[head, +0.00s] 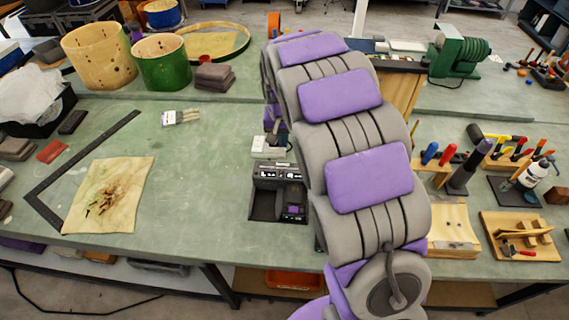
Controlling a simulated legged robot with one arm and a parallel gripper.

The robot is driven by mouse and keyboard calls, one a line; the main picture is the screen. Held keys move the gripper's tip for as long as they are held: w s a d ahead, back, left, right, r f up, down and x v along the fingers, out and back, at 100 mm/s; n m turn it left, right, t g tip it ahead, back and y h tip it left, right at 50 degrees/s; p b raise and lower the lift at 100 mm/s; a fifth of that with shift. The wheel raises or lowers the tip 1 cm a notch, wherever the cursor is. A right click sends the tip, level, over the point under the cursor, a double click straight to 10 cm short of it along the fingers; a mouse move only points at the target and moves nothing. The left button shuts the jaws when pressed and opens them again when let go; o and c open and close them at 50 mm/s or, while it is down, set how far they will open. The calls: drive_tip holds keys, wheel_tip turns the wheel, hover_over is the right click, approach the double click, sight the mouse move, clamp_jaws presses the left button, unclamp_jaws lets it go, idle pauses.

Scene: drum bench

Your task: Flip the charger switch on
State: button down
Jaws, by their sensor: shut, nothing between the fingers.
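The charger (279,176) is a black unit on the green bench, just left of my arm, with light markings on its upper face and a purple piece in its front bay. A small white box (268,147) stands right behind it. I cannot make out the switch or its position. My large grey and purple arm rises from the bottom right and covers much of the middle of the bench. My gripper (276,132) shows only in part at the arm's far left side, shut and empty, above or behind the white box. Whether it touches anything is unclear.
Tool racks (437,170), a bottle (534,174) and a wooden board (520,237) crowd the right. The bench left of the charger is clear.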

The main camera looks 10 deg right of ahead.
drive_tip(key=a, duration=0.2)
drive_tip(key=b, duration=0.2)
hover_over(282, 171)
drive_tip(key=f, duration=0.5)
drive_tip(key=s+f, duration=0.1)
drive_tip(key=f, duration=0.2)
drive_tip(key=shift+d, duration=0.2)
drive_tip(key=f, duration=0.2)
drive_tip(key=f+b, duration=0.1)
drive_tip(key=f, duration=0.1)
drive_tip(key=w+a+f, duration=0.1)
drive_tip(key=f, duration=0.1)
drive_tip(key=shift+a, duration=0.1)
drive_tip(key=shift+d+r, duration=0.1)
drive_tip(key=shift+d, duration=0.45)
drive_tip(key=shift+w+a+g+p, duration=0.1)
drive_tip(key=shift+g+p, duration=0.3)
drive_tip(key=shift+p, duration=0.15)
drive_tip(key=shift+f, duration=0.3)
